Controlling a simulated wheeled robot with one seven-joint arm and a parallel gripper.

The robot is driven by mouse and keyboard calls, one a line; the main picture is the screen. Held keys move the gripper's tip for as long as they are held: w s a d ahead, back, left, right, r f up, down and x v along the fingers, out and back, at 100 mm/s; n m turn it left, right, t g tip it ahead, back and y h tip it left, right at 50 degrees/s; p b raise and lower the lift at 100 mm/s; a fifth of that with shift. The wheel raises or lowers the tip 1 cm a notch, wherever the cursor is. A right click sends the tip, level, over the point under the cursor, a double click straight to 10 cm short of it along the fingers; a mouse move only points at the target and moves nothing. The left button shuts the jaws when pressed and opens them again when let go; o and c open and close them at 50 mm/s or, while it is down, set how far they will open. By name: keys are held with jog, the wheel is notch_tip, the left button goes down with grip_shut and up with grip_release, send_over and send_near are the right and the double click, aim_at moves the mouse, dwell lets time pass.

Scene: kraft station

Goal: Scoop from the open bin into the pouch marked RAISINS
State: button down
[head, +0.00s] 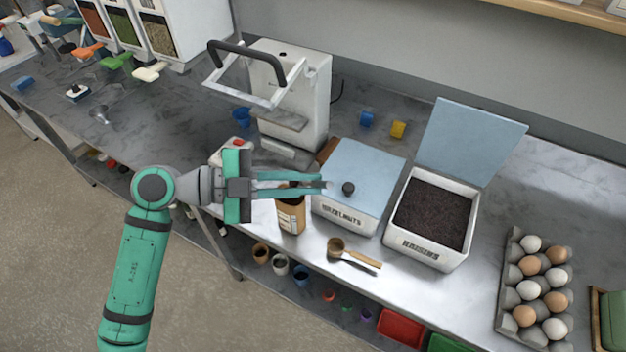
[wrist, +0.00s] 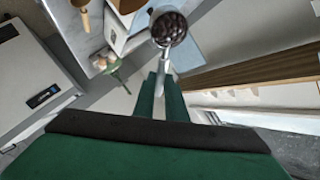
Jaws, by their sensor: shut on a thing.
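My gripper (head: 318,184) is shut on the handle of a metal scoop, which reaches out past the fingertips. In the wrist view the scoop (wrist: 168,29) has a round bowl heaped with dark raisins. In the head view the dark bowl (head: 348,188) appears over the closed hazelnuts bin. The open bin marked RAISINS (head: 412,245) stands to the right, its lid raised, with dark raisins inside. A brown kraft pouch (head: 291,216) stands upright just below my fingers, left of the hazelnuts bin. Its label is too small to read, and my fingers partly cover its top.
The hazelnuts bin (head: 343,216) has its blue lid shut. An egg carton (head: 510,297) is at the right. A white press machine (head: 310,85) stands behind. Blue and yellow cups (head: 398,130) sit at the back.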

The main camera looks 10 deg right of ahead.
jog(key=shift+s+a+f+m+h, duration=0.15)
jog(key=shift+a+h, duration=0.6)
jog(key=shift+h, duration=0.45)
jog(key=shift+s+a+r+m+h, duration=0.15)
jog(key=shift+a+h, duration=0.6)
jog(key=shift+h, duration=0.45)
jog(key=shift+w+f, duration=0.1)
jog(key=shift+r, duration=2.55)
